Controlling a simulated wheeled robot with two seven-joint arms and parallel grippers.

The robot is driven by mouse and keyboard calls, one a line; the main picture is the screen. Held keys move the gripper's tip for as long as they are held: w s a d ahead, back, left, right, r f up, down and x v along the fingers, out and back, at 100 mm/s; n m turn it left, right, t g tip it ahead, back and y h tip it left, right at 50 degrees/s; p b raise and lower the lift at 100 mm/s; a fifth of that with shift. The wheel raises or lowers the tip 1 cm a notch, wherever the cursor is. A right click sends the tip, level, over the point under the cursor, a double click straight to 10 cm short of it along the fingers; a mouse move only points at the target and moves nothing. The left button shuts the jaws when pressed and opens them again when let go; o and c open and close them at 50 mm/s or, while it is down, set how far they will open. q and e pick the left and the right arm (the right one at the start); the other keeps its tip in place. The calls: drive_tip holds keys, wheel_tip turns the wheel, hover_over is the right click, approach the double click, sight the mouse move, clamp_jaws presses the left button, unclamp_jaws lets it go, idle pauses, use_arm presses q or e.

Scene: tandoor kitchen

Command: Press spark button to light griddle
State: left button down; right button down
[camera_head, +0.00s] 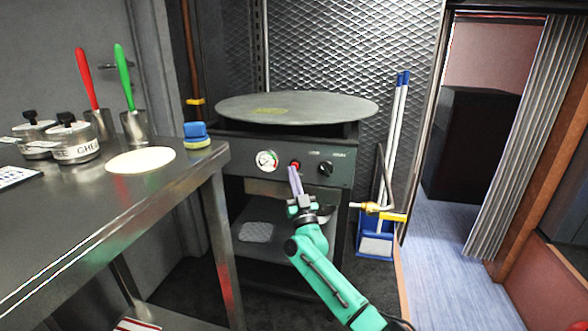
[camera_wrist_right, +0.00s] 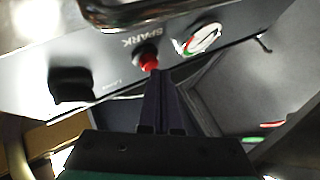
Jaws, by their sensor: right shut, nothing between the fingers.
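The griddle (camera_head: 296,107) is a round dark plate on a black stand, with a control panel on its front. The red spark button (camera_head: 295,164) sits on that panel between a round gauge (camera_head: 266,160) and a black knob (camera_head: 326,168). In the right wrist view the red button (camera_wrist_right: 149,61) shows beside the word SPARK. My right gripper (camera_head: 294,172) is shut and empty, its fingertips at the button's lower edge; whether they touch it I cannot tell. The wrist view shows the closed fingers (camera_wrist_right: 158,75) pointing at the button. My left gripper is not in view.
A steel table (camera_head: 100,205) at the left holds labelled tins, red- and green-handled tools, a flat round of dough (camera_head: 140,160) and a blue-yellow sponge (camera_head: 197,135). A yellow gas valve (camera_head: 385,212) sticks out right of the stand. A blue dustpan (camera_head: 375,245) stands behind it.

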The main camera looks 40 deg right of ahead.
drive_tip(key=shift+w+d, duration=0.25)
drive_tip(key=shift+d, duration=0.05)
idle(0.4)
drive_tip(key=shift+s+a+p, duration=0.55)
drive_tip(key=shift+a+p, duration=0.2)
drive_tip(key=shift+p, duration=0.05)
drive_tip(key=s+a+p, duration=0.1)
drive_tip(key=a+p, duration=0.1)
drive_tip(key=s+a+p, duration=0.2)
drive_tip(key=shift+p, duration=0.3)
